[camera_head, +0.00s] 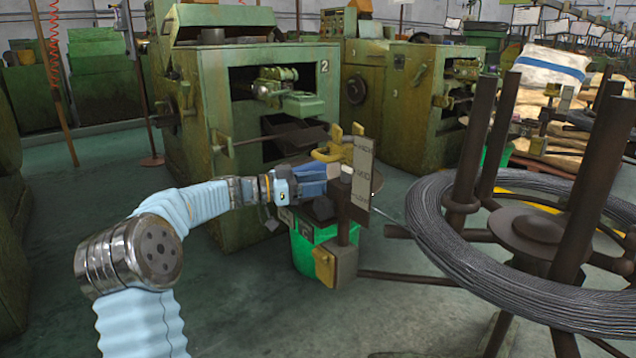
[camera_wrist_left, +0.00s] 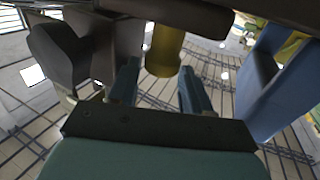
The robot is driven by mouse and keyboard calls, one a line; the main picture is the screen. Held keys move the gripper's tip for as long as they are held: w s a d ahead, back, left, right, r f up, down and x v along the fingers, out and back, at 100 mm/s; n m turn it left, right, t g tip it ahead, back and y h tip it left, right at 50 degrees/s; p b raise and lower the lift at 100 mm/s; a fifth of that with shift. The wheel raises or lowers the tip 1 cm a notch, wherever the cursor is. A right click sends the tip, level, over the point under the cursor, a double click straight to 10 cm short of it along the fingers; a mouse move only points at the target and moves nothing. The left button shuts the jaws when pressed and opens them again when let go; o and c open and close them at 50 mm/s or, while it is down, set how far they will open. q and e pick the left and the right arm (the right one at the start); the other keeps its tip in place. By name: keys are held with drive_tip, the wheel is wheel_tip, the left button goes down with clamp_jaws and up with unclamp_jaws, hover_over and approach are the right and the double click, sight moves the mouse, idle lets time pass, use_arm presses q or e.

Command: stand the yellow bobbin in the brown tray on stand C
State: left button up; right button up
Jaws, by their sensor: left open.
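My left gripper (camera_head: 322,178) reaches in from the left to the small stand in the middle of the head view. In the left wrist view its two blue fingers (camera_wrist_left: 158,70) are apart. A yellow cylinder (camera_wrist_left: 165,48), which looks like the yellow bobbin, shows between and just beyond the fingertips. One end is against a dark brown surface (camera_wrist_left: 188,10) at the top. I cannot tell whether the fingers touch it. In the head view the bobbin cannot be made out. Stand letters are unreadable.
The upright panel (camera_head: 360,174) stands close to the gripper's right. A green bin (camera_head: 312,258) is below the gripper. A large wire coil (camera_head: 450,262) on a brown reel with tall posts fills the right. Green machine 2 (camera_head: 235,130) stands behind. Floor at lower left is clear.

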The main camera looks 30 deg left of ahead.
use_arm(q)
drive_tip(key=v, duration=1.2)
idle(1.0)
